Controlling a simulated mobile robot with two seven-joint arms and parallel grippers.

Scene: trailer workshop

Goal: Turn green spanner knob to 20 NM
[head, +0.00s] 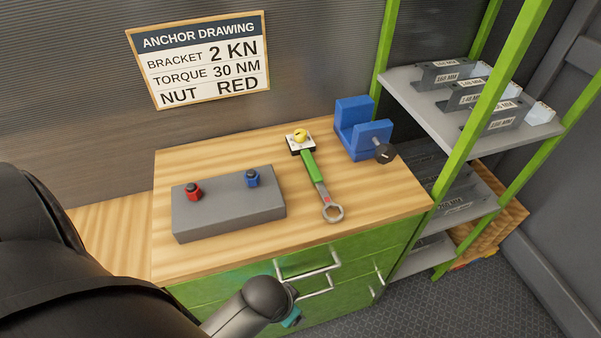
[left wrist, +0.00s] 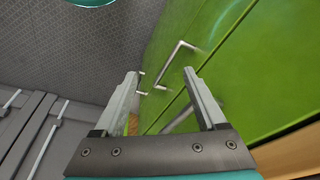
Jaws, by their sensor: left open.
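The green spanner (head: 312,170) lies on the wooden worktop, its open ring end (head: 332,213) toward the front edge. At its far end is a yellow knob (head: 300,136) on a pale dial plate with dark edges. The dial's marks are too small to read, so the knob's setting cannot be told. My left gripper (left wrist: 160,73) is open and empty in the left wrist view, in front of the green cabinet and away from the spanner. Its fingers do not show clearly in the head view. My right gripper is not in view.
A grey block (head: 228,212) with a red nut (head: 193,191) and a blue nut (head: 252,178) sits left of the spanner. A blue vise (head: 362,130) stands to its right. The sign (head: 200,60) reads 2 KN, 30 NM, RED. Green cabinet (head: 350,275) handles protrude; a shelf rack (head: 455,100) stands right.

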